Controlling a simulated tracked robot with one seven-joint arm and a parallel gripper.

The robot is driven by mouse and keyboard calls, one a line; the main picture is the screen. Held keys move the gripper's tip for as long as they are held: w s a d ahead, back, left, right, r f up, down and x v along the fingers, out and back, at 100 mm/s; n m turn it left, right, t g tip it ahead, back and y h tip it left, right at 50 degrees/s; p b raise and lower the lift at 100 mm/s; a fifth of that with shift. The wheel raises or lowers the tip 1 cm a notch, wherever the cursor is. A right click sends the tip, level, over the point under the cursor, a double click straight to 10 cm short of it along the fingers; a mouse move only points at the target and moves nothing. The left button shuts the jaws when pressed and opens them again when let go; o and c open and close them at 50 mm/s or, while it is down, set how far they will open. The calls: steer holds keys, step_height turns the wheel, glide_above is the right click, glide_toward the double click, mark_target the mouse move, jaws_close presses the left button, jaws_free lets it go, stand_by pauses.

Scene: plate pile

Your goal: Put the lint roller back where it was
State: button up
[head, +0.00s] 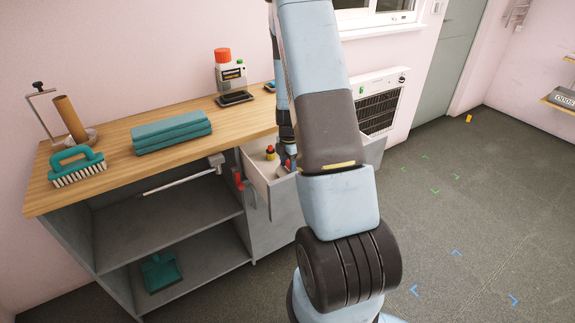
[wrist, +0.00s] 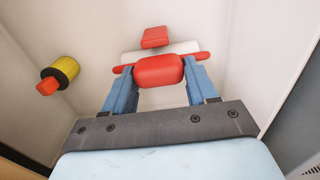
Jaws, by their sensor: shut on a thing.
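The lint roller shows in the wrist view as a white cylinder with red parts (wrist: 158,70). My gripper (wrist: 158,69) is shut on its red part, one blue finger on each side. The roller is inside the open drawer (head: 257,183); I cannot tell whether it touches the bottom. In the head view my gripper (head: 288,161) is low in the drawer, partly hidden by my arm, with a bit of red beside it. The pale drawer floor (wrist: 232,75) fills much of the wrist view.
A yellow-and-black item with a red tip (wrist: 60,74) is in the drawer, left of my gripper. Drawer walls stand close on both sides. The worktop (head: 105,187) above holds a brush (head: 77,165), folded teal cloths (head: 172,132) and a red-capped bottle (head: 230,72).

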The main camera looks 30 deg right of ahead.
steer(key=o, duration=1)
